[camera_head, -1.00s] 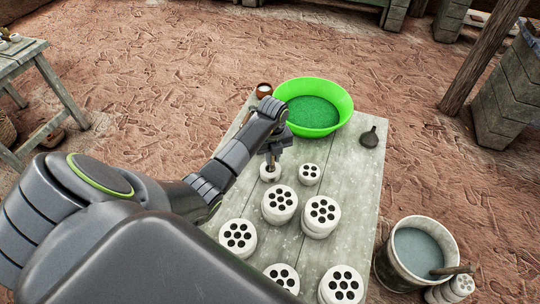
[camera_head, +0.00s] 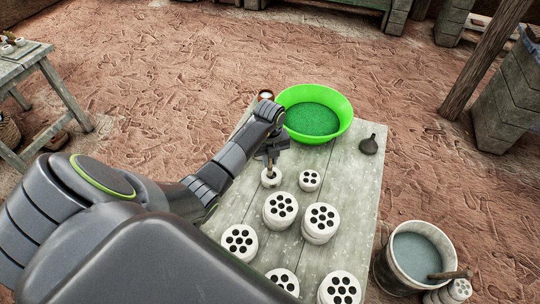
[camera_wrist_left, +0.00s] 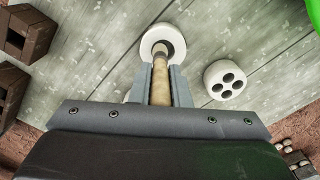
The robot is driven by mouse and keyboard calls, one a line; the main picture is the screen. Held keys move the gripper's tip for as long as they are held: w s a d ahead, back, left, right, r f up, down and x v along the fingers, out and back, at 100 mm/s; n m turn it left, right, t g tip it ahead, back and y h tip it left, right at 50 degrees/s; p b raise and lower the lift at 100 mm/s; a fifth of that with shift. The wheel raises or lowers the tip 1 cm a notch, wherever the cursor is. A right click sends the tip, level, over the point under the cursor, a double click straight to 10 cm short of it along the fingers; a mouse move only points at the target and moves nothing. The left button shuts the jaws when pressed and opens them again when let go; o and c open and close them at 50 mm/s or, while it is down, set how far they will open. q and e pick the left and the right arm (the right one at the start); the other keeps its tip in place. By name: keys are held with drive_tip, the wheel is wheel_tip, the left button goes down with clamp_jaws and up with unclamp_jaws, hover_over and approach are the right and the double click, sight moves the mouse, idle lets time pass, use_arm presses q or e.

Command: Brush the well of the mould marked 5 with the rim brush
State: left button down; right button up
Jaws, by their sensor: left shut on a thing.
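My left gripper (camera_head: 272,151) is shut on the rim brush (camera_wrist_left: 161,80), a pale wooden handle that points down between the fingers. The brush's lower end is over or in the dark well of a small round white mould (camera_head: 271,177); this mould also shows in the wrist view (camera_wrist_left: 163,32). The bristles are hidden, so I cannot tell how deep they are. No number is readable on this mould. To its right stands another small white mould (camera_head: 309,180) with several dark holes, also in the wrist view (camera_wrist_left: 225,79). My right gripper is not in view.
Larger white moulds with several holes (camera_head: 280,209) (camera_head: 321,222) stand nearer on the grey plank table (camera_head: 350,200). A bucket (camera_head: 416,253) is at the right.

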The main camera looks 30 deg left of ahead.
use_arm(q)
drive_tip(key=shift+r+p, duration=2.25)
drive_tip(key=shift+r, duration=0.65)
drive_tip(key=shift+f, duration=0.1)
